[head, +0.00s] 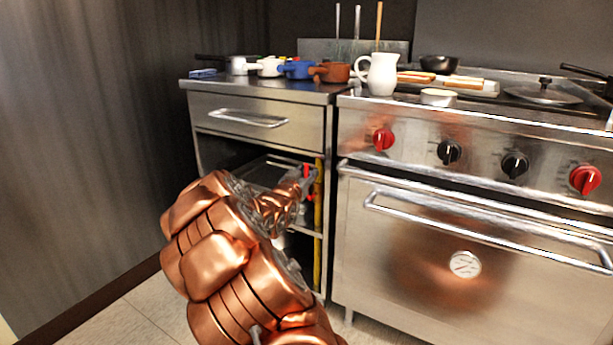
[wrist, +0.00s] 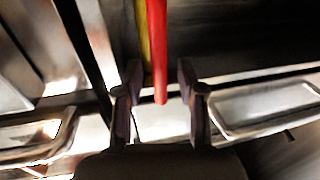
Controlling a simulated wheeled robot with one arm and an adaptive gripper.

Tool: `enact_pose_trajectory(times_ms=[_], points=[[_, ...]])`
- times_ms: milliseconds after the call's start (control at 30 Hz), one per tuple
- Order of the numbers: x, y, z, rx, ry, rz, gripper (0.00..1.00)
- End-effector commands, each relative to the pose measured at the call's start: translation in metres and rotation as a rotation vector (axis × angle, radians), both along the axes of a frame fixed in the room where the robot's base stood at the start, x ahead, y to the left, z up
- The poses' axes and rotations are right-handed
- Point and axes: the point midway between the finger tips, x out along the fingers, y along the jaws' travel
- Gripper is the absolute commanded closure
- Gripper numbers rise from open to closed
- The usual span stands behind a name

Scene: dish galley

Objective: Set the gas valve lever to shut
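The red gas valve lever (wrist: 157,50) runs down from the top of the wrist view, its free end between my fingers. Behind it is a strip of yellow gas pipe (wrist: 143,35). In the head view the yellow pipe (head: 318,235) stands upright at the right side of the open cabinet, with small red parts of the lever (head: 306,169) showing around my fingers. My gripper (wrist: 160,80) is open around the lever, with a gap on both sides; it also shows in the head view (head: 303,183). The valve body is hidden.
The cabinet (head: 258,148) has an open bay with a shelf under a drawer handle (head: 248,118). The stove (head: 440,200) stands close on the right, with red and black knobs and an oven handle (head: 480,225). Pots and a white jug (head: 381,75) stand above. Floor at lower left is clear.

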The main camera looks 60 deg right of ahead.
Motion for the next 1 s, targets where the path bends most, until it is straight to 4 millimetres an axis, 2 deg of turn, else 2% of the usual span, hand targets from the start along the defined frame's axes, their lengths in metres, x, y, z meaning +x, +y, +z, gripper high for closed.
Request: enact_pose_trajectory(times_ms=[367, 733, 1000], points=[[0.0009, -0.0026, -0.0003, 0.001, 0.000, 0.001, 0.61], [0.0011, -0.0024, -0.0002, 0.001, 0.000, 0.001, 0.99], [0.0012, -0.0023, -0.0002, 0.001, 0.000, 0.001, 1.00]])
